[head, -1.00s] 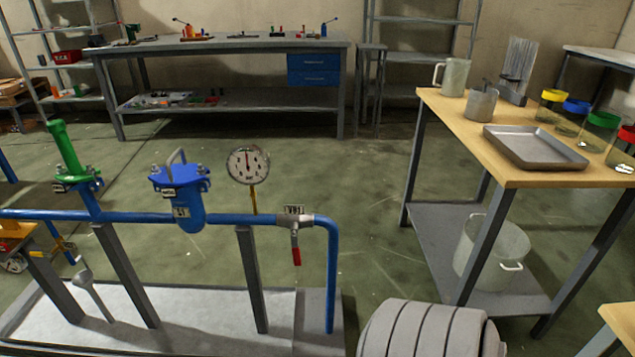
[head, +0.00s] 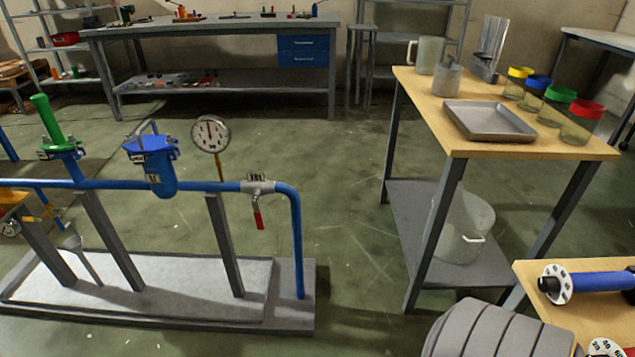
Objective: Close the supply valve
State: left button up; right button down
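A blue pipe (head: 214,187) runs across the left half of the head view and bends down at its right end. A small grey valve (head: 257,187) with a tag sits in it just before the bend. Its red lever (head: 258,219) hangs down, across the line of the horizontal pipe. I cannot read a supply label on it. A yellow handle (head: 39,218) shows lower at the far left, partly cut off from clear view. Neither of my grippers shows, so their states are hidden.
A round gauge (head: 210,134), a blue strainer body (head: 160,178) and a green upright fitting (head: 46,118) stand along the pipe. A wooden-topped table (head: 441,111) with a tray and jars is to the right. Open floor (head: 345,230) lies between.

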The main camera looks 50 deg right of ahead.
aim_at(258, 216)
jog(key=z, duration=1.6)
jog(key=i, duration=0.9)
jog(key=u, duration=0.25)
